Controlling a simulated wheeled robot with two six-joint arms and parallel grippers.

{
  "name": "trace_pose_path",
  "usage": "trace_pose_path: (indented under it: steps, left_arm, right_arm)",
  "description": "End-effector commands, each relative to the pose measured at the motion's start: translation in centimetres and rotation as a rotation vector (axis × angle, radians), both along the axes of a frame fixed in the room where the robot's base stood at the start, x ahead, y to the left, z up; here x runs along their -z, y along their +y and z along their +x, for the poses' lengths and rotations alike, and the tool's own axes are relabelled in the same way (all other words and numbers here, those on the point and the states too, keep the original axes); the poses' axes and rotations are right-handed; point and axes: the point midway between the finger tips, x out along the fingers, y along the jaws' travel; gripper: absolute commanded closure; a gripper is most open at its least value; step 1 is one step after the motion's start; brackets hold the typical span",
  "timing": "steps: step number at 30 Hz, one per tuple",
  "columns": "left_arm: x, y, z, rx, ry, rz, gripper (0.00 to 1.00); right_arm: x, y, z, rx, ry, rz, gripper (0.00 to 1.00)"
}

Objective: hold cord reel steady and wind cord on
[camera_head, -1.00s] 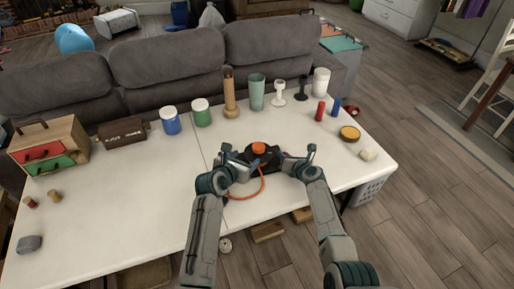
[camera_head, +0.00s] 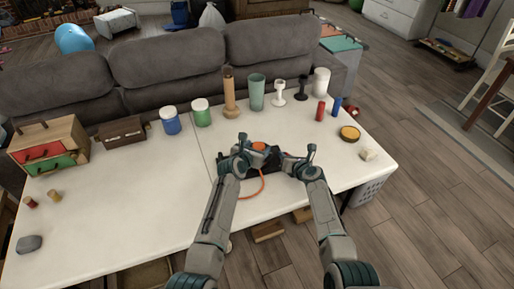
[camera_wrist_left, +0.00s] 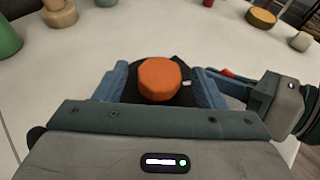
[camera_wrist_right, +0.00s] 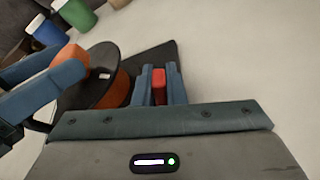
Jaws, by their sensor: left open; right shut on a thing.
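The cord reel (camera_head: 266,168) stands near the table's front edge, a black disc with an orange knob (camera_wrist_left: 160,79) on top. Orange cord (camera_head: 262,186) loops from it onto the table in front. My left gripper (camera_head: 250,148) is open over the reel. In the left wrist view its fingers (camera_wrist_left: 158,84) are on either side of the knob, apart from each other; contact is unclear. My right gripper (camera_head: 287,166) is shut on a small red grip (camera_wrist_right: 159,86) at the reel's right side. In the right wrist view, orange cord (camera_wrist_right: 118,90) shows under the disc.
Jars, a wooden vase (camera_head: 229,95), a green cup (camera_head: 257,92) and candle holders stand along the table's back. Red and blue cylinders and a yellow-topped tin (camera_head: 349,133) are at right. A small drawer chest (camera_head: 48,147) is at left. The table's left middle is clear.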

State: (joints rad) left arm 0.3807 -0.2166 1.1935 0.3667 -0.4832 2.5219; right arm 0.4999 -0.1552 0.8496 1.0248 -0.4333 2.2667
Motion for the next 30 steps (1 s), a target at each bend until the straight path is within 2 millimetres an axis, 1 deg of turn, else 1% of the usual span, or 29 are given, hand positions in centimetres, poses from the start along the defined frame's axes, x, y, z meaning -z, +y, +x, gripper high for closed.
trace_pose_path:
  steps: [3, 11, 12, 14, 15, 18, 26, 30]
  left_arm:
    - [0.12, -0.1, 0.33, 0.0, 0.0, 0.001, 0.37]
    - [0.17, -0.11, 0.36, 0.0, 0.0, 0.001, 0.37]
    - [0.16, -0.11, 0.36, 0.0, 0.0, 0.001, 0.45]
    - [0.15, -0.11, 0.35, 0.0, 0.0, 0.001, 0.56]
    - [0.15, -0.11, 0.35, 0.0, 0.0, 0.001, 0.64]
    - [0.15, -0.11, 0.35, 0.0, 0.0, 0.001, 0.81]
    - [0.22, -0.03, 0.38, 0.019, 0.002, 0.002, 0.81]
    - [0.31, 0.08, 0.42, 0.066, 0.007, 0.005, 0.81]
  right_arm:
    - [0.01, -0.02, 0.01, 0.0, 0.0, 0.0, 1.0]
    - [0.01, -0.02, 0.01, 0.001, 0.0, 0.0, 1.0]
    - [0.01, -0.02, 0.01, 0.001, 0.0, 0.0, 1.0]
    - [0.01, -0.02, 0.01, 0.001, 0.0, 0.0, 1.0]
    - [0.01, -0.02, 0.01, 0.001, 0.0, 0.0, 1.0]
    - [0.0, -0.02, 0.01, 0.001, 0.0, 0.0, 1.0]
    - [0.0, -0.03, 0.02, 0.001, 0.0, 0.0, 1.0]
    - [-0.01, -0.02, 0.02, 0.0, -0.001, 0.0, 1.0]
